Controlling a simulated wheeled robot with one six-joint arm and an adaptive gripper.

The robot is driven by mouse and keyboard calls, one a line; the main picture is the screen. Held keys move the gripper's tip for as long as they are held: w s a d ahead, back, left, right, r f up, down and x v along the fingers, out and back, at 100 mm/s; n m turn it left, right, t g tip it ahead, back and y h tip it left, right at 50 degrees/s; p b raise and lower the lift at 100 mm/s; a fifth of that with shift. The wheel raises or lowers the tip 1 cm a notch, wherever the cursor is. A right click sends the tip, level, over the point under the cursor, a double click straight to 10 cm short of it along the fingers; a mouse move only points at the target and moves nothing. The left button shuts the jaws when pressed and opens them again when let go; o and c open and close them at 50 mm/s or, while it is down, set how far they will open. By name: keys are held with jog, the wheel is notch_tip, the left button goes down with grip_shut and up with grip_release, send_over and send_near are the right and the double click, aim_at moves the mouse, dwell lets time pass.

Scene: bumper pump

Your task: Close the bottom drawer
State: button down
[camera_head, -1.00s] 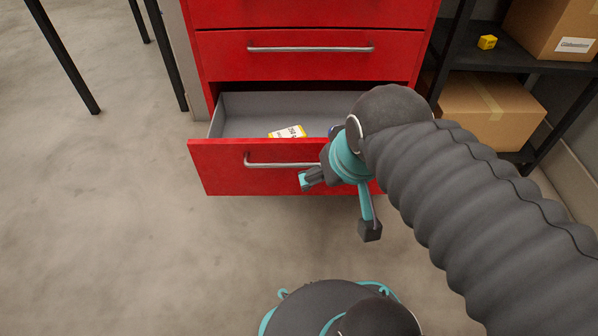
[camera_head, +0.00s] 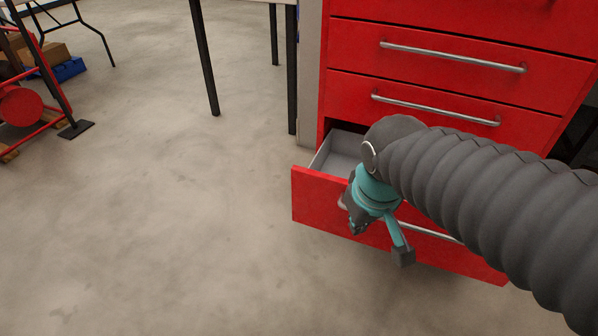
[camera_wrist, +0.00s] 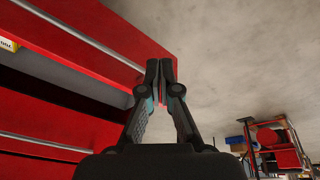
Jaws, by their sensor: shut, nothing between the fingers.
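The bottom drawer stands open; its red front (camera_head: 320,200) juts out from the red cabinet in the head view. Part of its grey inside shows behind the front, and my arm hides the rest. Its silver handle (camera_head: 430,231) shows to the right of my gripper. My gripper (camera_head: 352,222) is at the drawer front, left of the middle; I cannot tell if it touches. In the wrist view my gripper (camera_wrist: 160,66) is shut and empty, with its fingertips close to the red drawer front (camera_wrist: 95,25) and the grey drawer inside (camera_wrist: 60,72) to the left.
The drawers above (camera_head: 430,105) look shut, with silver handles. Black table legs (camera_head: 206,60) stand left of the cabinet. A red frame (camera_head: 35,110) stands at the far left. The concrete floor (camera_head: 180,220) left and in front of the drawer is clear.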

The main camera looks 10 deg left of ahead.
aim_at(297, 174)
jog(key=w+a+r+n+t+h, duration=0.1)
jog(key=w+a+n, duration=0.6)
jog(key=n, duration=0.7)
jog(key=w+a+r+n+h, duration=0.1)
jog(key=w+a+n, duration=0.3)
jog(key=a+n, duration=0.7)
jog(key=w+d+f, duration=0.1)
jog(key=w+f, duration=0.1)
jog(key=f, duration=0.1)
jog(key=w+d+f+n+b, duration=0.1)
jog(key=w+d+f, duration=0.1)
jog(key=f, duration=0.1)
jog(key=w+d+f+n+b, duration=0.1)
jog(key=w+f, duration=0.2)
jog(key=shift+d+f, duration=0.15)
jog(key=shift+f, duration=0.05)
jog(key=shift+w+d, duration=0.1)
jog(key=shift+w, duration=0.3)
jog(key=shift+r, duration=0.1)
